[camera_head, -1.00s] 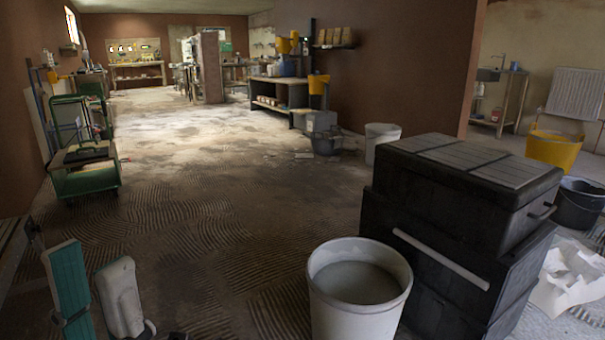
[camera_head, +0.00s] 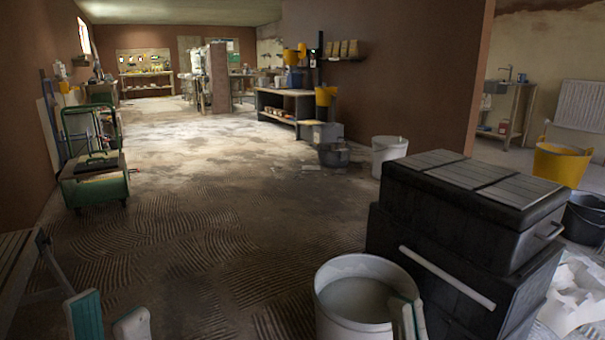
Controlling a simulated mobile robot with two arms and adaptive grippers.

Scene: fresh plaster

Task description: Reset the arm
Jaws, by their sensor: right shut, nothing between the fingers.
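My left gripper (camera_head: 108,308) is at the bottom left edge, low in the picture. Its teal-padded finger and its grey finger stand apart with nothing visible between them, so it is open. My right gripper (camera_head: 407,305) shows at the bottom edge, in front of the right side of the white bucket (camera_head: 332,318). Its two pale fingers are close together, shut and empty. Most of both grippers and the arms behind them is cut off by the lower edge. I cannot tell whether the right gripper touches the bucket.
Stacked black toolboxes (camera_head: 470,196) stand right of the bucket. A bench (camera_head: 15,262) is at the left edge, and a green cart (camera_head: 95,190) stands beyond it. A yellow tub (camera_head: 560,163) is at the right. The ridged floor (camera_head: 215,250) ahead is clear.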

